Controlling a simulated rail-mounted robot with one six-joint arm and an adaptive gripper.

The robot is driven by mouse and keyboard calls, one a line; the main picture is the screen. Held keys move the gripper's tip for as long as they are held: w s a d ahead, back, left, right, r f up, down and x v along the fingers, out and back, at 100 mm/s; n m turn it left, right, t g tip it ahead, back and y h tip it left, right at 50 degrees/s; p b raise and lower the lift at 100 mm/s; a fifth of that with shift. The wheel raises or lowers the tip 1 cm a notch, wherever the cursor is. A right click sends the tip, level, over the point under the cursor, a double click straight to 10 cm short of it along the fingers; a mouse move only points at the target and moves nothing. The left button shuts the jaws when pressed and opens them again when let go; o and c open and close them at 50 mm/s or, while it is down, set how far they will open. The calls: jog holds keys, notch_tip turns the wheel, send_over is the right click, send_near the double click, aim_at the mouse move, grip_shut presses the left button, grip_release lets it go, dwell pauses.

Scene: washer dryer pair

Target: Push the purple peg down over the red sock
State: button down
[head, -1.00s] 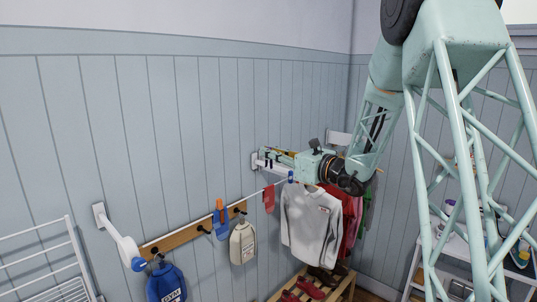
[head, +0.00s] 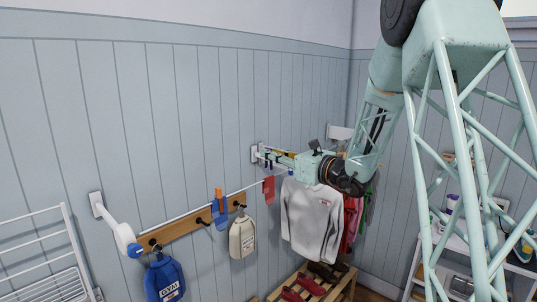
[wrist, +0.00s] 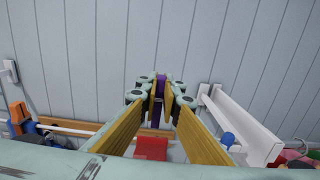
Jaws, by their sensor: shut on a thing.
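My gripper (wrist: 159,90) is shut on the purple peg (wrist: 160,86), which stands between its fingertips in the wrist view. In the head view my gripper (head: 264,155) is near the wall, above the red sock (head: 268,189), and the peg is too small to make out. The red sock hangs from the white line (head: 243,188), left of the grey shirt. In the wrist view the sock (wrist: 152,147) shows between and below the fingers, with the peg apart from it in the picture. The peg's lower end is hard to see.
A grey shirt (head: 312,222) and other clothes hang right of the sock.

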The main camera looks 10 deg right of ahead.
aim_at(269, 177)
jog(key=shift+f+b, duration=0.75)
jog(key=shift+f, duration=0.3)
jog(key=shift+f+b, duration=2.5)
jog(key=shift+f, duration=0.05)
dwell(1.6)
jog(key=c, duration=2.7)
grip_release()
jog(key=shift+c, duration=0.2)
jog(key=shift+s+d, duration=0.1)
jog(key=shift+s, duration=0.05)
jog(key=v, duration=1.1)
jog(key=shift+s+d, duration=0.25)
